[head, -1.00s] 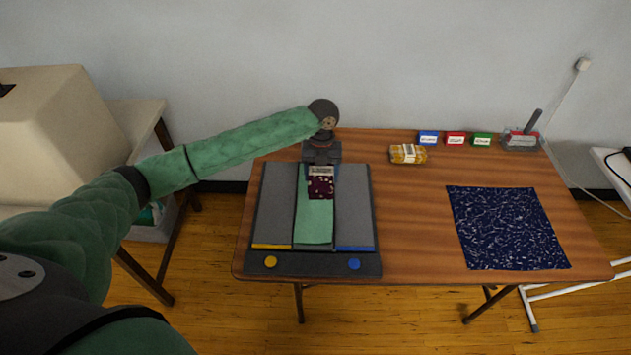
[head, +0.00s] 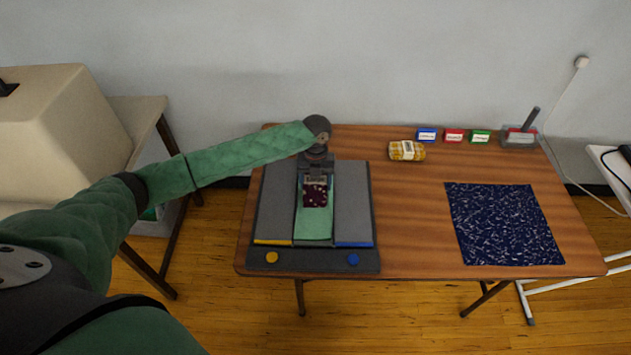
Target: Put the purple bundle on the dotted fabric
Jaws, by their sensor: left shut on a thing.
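My left gripper (head: 316,180) points down over the grey board at the table's left side. It is shut on the purple bundle (head: 315,195), a dark purple piece with pale spots and a light label strip. The bundle is over the green strip in the board's middle; I cannot tell whether it touches the strip. The dotted fabric (head: 503,225), a dark navy cloth with white specks, lies flat and bare at the table's right side. My right gripper is not in view.
The grey board (head: 353,205) has a yellow and a blue button at its front. A yellow bundle (head: 406,150) lies at the back middle. Blue (head: 427,135), red (head: 454,136) and green (head: 480,137) boxes and a clear tray (head: 519,135) line the back edge. The table's middle is clear.

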